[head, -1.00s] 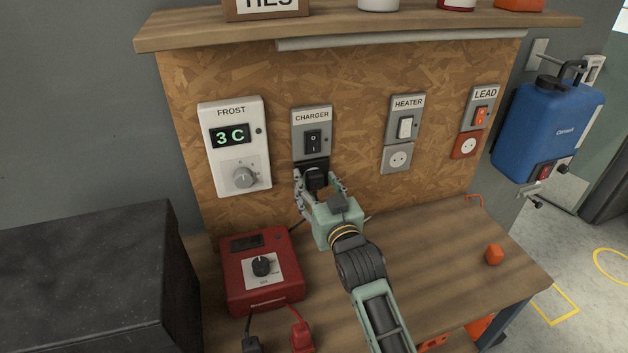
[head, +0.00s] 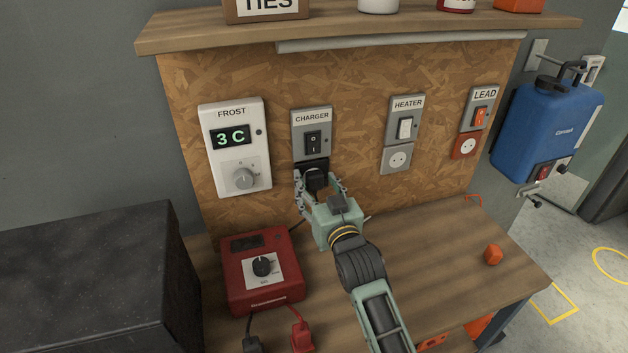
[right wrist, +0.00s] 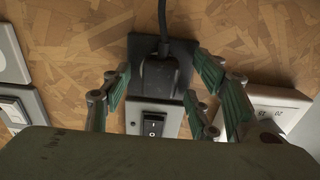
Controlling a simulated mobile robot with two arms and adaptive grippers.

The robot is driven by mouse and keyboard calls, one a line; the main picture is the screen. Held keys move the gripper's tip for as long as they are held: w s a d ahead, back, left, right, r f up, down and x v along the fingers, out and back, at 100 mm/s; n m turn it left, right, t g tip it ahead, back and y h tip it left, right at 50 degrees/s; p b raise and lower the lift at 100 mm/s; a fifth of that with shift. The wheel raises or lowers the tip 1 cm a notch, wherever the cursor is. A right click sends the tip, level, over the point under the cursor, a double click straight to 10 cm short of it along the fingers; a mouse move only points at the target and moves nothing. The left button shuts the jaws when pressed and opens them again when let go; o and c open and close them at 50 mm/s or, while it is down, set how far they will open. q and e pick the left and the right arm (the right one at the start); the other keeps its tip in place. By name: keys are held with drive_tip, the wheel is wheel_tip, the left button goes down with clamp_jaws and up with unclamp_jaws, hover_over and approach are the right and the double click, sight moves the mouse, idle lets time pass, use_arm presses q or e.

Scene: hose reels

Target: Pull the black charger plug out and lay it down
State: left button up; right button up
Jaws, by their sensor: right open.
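The black charger plug (head: 317,182) sits in the black socket (head: 309,164) under the switch labelled CHARGER (head: 313,142). My right gripper (head: 319,178) is open in front of the socket, with its fingers on either side of the plug. In the right wrist view, which is upside down against the head view, the plug (right wrist: 160,76) and its cable lie between the green fingers, with gaps visible on both sides. The plug's lower part is partly hidden by the gripper in the head view. My left gripper is not in view.
A FROST thermostat (head: 235,147) is left of the socket; HEATER (head: 403,132) and LEAD (head: 473,122) outlets are to the right. A red charger box (head: 262,270) stands on the bench.

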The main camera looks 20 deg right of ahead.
drive_tip(key=shift+c, duration=0.5)
clamp_jaws()
drive_tip(key=shift+s, duration=0.1)
idle(0.3)
drive_tip(key=shift+s+p, duration=0.15)
drive_tip(key=shift+p, duration=0.15)
drive_tip(key=shift+s, duration=0.5)
drive_tip(key=shift+s+d+p, duration=0.1)
drive_tip(key=shift+s+p, duration=1)
drive_tip(key=shift+s, duration=1.15)
